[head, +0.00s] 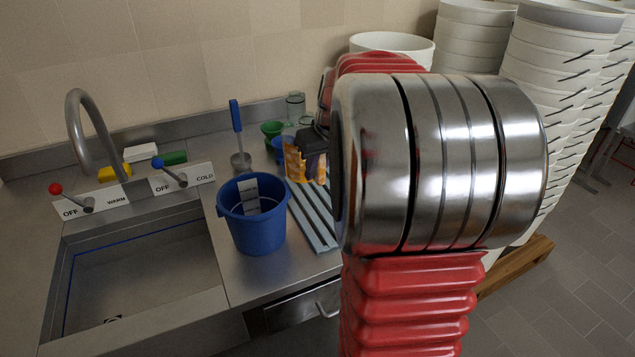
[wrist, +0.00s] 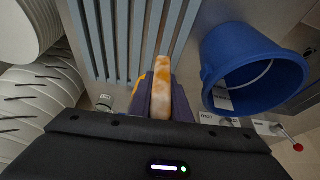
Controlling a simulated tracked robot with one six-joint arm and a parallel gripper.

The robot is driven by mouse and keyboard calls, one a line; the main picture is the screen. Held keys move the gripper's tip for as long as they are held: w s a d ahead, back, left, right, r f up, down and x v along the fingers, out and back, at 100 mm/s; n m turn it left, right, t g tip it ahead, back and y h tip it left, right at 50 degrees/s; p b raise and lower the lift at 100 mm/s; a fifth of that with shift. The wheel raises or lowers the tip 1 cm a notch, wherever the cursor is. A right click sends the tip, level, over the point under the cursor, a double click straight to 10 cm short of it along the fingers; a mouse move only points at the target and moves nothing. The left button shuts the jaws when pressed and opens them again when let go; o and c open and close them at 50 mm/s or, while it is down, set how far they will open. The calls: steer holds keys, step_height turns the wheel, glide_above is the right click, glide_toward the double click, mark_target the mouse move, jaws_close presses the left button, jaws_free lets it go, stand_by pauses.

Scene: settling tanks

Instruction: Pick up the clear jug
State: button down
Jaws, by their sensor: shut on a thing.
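The clear jug (head: 296,108) stands upright at the back of the steel counter, near the wall, partly hidden by my arm. An orange patterned part (head: 293,160) shows at the gripper in the head view. The gripper is apart from the jug.
A blue bucket (head: 252,222) stands left of the drainer (head: 312,222). A green cup (head: 271,130), a smaller blue cup (head: 278,146) and a blue-handled tool (head: 237,130) stand behind. The sink (head: 145,275) is left; stacked white buckets (head: 555,80) are right.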

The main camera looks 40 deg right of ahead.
steer(key=shift+r, duration=0.45)
steer(key=shift+w, duration=0.1)
